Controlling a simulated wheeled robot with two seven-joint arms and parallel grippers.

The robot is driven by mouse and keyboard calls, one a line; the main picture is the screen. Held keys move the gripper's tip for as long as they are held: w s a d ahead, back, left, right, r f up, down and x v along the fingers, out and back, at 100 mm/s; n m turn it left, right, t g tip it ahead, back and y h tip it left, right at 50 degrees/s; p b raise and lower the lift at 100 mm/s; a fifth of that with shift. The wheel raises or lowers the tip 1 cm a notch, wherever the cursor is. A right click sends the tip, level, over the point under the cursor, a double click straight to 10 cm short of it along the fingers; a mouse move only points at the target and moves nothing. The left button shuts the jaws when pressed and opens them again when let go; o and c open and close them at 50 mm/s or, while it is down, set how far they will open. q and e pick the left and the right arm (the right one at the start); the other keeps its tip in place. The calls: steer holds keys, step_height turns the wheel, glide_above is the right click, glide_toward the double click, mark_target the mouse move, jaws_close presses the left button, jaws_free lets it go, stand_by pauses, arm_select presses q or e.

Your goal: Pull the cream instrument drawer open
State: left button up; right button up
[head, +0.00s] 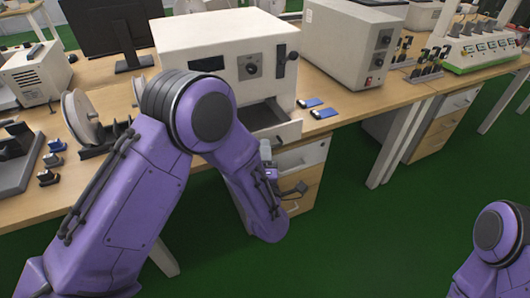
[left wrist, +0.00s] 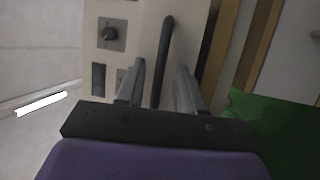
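The cream instrument (head: 225,40) stands on the wooden desk in the head view. Its drawer (head: 283,133) at the lower front sits partly out, with a dark hollow showing behind its front. My left gripper (head: 270,172) is just in front of the drawer, partly hidden by my purple forearm. In the left wrist view a dark bar handle (left wrist: 165,50) runs between the two fingers of my left gripper (left wrist: 160,75). The fingers are apart, with a visible gap on each side of the bar. The drawer's handle is hidden in the head view. My right gripper is out of view.
Two small blue-topped items (head: 323,112) lie on the desk right of the drawer. A grey boxed device (head: 350,45) stands further right. Green floor in front is clear.

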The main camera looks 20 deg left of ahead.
arm_select(q)
steer(key=b+v, duration=0.1)
steer(key=v, duration=0.9)
steer(key=shift+s+d, duration=0.2)
steer(key=shift+d, duration=0.05)
step_height(320, 180, down, 11)
steer(key=s+a+m+g+h+p, duration=0.2)
steer(key=m+g+h, duration=0.4)
steer(key=m, duration=0.7)
steer(key=s+a+f+m+g+p, duration=0.1)
steer(key=s+a+f+g, duration=0.3)
steer(key=s, duration=0.6)
steer(key=s+a+f+m+g+y+p, duration=0.1)
steer(key=s+a+f+g+p, duration=0.1)
steer(key=s+a+f+g, duration=0.3)
steer(key=s+a+f, duration=0.2)
steer(key=s+a, duration=0.2)
steer(key=s, duration=0.2)
steer(key=shift+s+a+f+y, duration=0.25)
steer(key=shift+s+f+y, duration=0.05)
